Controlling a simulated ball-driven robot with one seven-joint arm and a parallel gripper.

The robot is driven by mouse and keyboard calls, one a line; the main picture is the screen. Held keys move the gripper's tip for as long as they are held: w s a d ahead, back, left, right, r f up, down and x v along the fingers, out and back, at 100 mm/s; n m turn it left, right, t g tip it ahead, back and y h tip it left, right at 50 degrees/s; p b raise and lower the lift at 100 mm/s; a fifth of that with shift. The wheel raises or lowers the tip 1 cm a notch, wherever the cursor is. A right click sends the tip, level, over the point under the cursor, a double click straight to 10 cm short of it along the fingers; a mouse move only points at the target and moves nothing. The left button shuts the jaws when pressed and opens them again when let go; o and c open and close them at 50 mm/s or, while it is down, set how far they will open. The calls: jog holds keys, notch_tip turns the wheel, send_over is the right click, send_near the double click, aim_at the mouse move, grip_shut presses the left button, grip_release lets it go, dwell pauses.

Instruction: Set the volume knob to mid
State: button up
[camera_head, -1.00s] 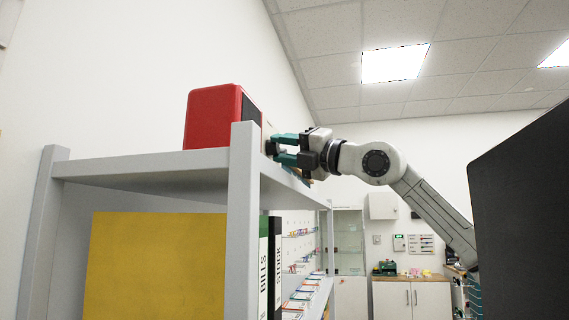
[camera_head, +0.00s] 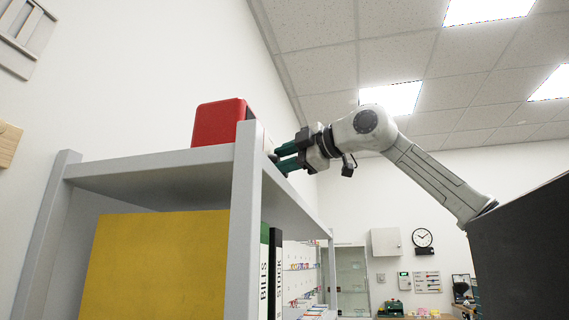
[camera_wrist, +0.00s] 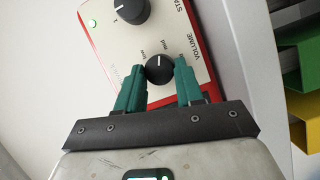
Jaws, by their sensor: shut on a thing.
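The volume knob (camera_wrist: 159,70) is small, round and black, with a white pointer line. It sits on the cream front panel of a red box (camera_head: 218,124). In the wrist view its pointer points up the picture, toward the small "mid" mark, with "low" to the left and a partly covered mark to the right. My gripper (camera_wrist: 160,72) has its green fingers on both sides of the knob, shut on it. In the head view my gripper (camera_head: 275,158) is at the box's front face; the knob is hidden there.
The box stands on a grey shelf (camera_head: 150,165), whose front post (camera_head: 245,215) is close to my gripper. A larger knob (camera_wrist: 130,10) and a green light (camera_wrist: 92,22) share the panel. A yellow panel (camera_head: 150,265) and binders (camera_head: 270,270) are below.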

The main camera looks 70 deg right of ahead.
jog(key=shift+m, duration=0.6)
jog(key=o, duration=1)
jog(key=shift+o, duration=0.2)
jog(key=b+v, duration=0.1)
jog(key=v, duration=0.9)
jog(key=shift+s+r+b, duration=0.25)
jog(key=shift+s+b, duration=0.05)
jog(key=shift+s, duration=0.1)
jog(key=shift+s+f, duration=0.1)
